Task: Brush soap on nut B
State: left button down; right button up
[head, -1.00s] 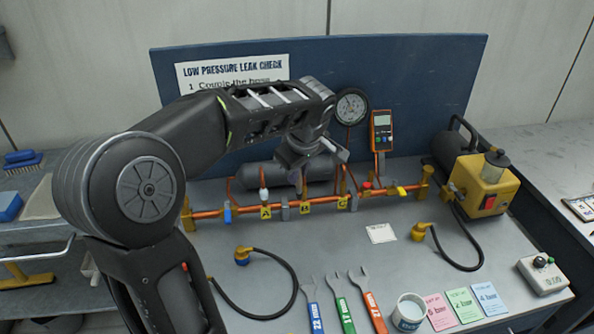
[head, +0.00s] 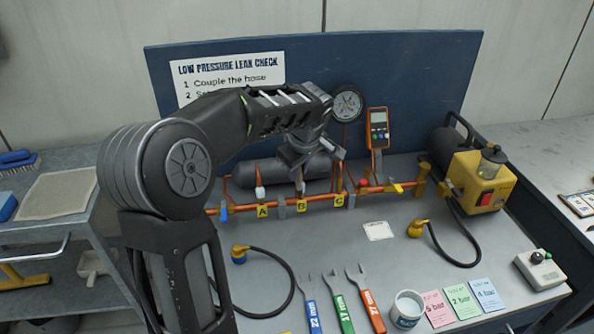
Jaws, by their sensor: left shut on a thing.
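My left gripper (head: 300,172) is over the middle of the copper pipe (head: 325,198), just above the yellow label B (head: 301,206). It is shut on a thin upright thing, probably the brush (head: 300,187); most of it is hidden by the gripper. Its lower end is close to the pipe by label B; I cannot tell whether it touches. Nut B itself is too small and covered to make out. Label A (head: 262,211) is to the left and label C (head: 339,200) to the right. A white mug (head: 408,309) stands at the bench front. My right gripper is not in view.
Behind the pipe are a grey tank (head: 250,173), a round gauge (head: 348,103) and an orange meter (head: 378,130). Three wrenches (head: 340,305) and coloured cards (head: 462,300) lie in front. A yellow pump (head: 478,182) stands right. Bench between pipe and wrenches is mostly clear.

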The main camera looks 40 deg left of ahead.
pick_arm(q)
jog(key=shift+r, duration=0.2)
dwell(0.5)
jog(key=s+d+r, duration=0.3)
jog(key=d+r, duration=0.1)
jog(key=shift+r, duration=0.35)
jog(key=shift+a, duration=0.15)
